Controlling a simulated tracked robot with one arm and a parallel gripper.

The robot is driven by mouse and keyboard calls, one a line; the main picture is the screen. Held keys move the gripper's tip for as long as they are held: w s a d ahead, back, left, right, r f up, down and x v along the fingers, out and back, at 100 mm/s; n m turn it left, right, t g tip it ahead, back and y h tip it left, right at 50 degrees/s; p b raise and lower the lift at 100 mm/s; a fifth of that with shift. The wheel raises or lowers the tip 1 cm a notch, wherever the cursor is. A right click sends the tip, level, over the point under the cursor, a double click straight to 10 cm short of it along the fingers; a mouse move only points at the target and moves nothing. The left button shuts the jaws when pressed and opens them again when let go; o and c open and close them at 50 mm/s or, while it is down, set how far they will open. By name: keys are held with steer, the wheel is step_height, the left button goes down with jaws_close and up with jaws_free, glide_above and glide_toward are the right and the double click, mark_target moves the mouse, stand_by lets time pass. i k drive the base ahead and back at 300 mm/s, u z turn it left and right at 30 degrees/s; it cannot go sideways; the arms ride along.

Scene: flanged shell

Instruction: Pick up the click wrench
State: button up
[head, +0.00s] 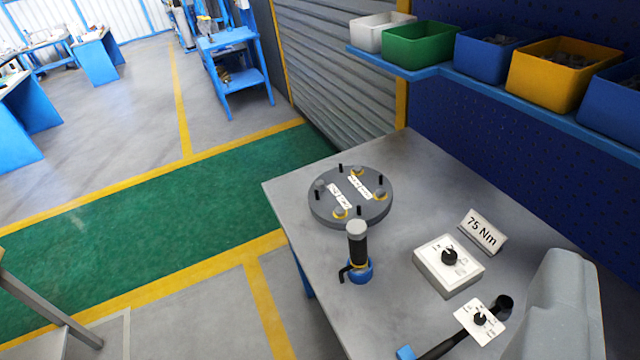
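What looks like the click wrench (440,347) lies on the grey workbench at the bottom of the view. It has a dark shaft, a blue end (405,352) at the lower left and a black round end (503,303) at the upper right. A white plate with a black knob (480,321) covers part of its length. The bottom edge of the view may cut it off. My gripper's fingers do not show. A smooth grey shape at the lower right, probably part of my arm, stands close to the wrench's right.
A round flanged shell (350,197) with upright studs sits on the bench (420,185). In front stands a black-handled tool with a blue base (358,255). A white dial box (448,265) and a "75 Nm" sign (482,232) are behind the wrench. Bins (560,75) line a shelf.

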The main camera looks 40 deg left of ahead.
mark_target(500, 309)
steer(key=z, duration=0.15)
steer(key=i, duration=0.4)
steer(key=z, duration=0.7)
